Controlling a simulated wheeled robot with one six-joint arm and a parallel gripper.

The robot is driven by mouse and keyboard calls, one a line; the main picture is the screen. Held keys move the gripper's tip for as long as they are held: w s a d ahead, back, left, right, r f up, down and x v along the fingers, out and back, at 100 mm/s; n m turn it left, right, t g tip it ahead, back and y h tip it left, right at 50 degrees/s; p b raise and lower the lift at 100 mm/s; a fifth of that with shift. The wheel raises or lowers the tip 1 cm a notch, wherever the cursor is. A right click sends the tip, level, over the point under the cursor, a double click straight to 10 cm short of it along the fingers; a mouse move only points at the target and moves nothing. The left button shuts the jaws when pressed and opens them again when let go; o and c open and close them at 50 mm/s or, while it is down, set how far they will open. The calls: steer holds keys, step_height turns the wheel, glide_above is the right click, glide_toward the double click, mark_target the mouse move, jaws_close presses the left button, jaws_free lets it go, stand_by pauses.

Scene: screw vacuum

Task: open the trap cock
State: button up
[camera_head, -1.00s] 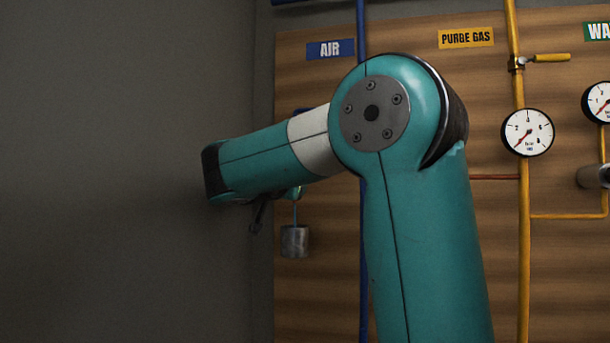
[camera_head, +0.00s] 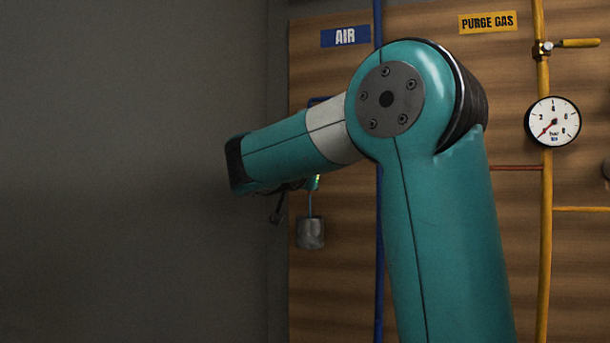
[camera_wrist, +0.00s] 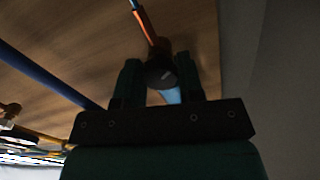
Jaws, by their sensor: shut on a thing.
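In the wrist view, my gripper (camera_wrist: 159,64) has its two dark fingers on either side of a dark round-ended piece (camera_wrist: 162,74), likely part of the trap cock, and is shut on it. An orange rod or pipe (camera_wrist: 146,27) runs from that piece toward the top of the picture. A light blue part (camera_wrist: 171,96) shows below it, between the fingers. In the head view, my arm hides the gripper and most of the cock. A thin blue tube (camera_head: 309,204) and a grey metal cup (camera_head: 311,233) hang below the arm's end.
The wooden panel (camera_head: 335,285) carries a blue air pipe (camera_head: 379,270), an AIR sign (camera_head: 345,36), and a yellow purge gas pipe (camera_head: 545,225) with a gauge (camera_head: 553,121) and yellow-handled valve (camera_head: 577,43). A bare grey wall (camera_head: 130,170) stands left.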

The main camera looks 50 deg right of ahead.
steer(key=shift+r+n+b, duration=0.1)
steer(key=shift+n+b, duration=0.3)
steer(key=shift+n, duration=2.4)
steer(key=o, duration=0.9)
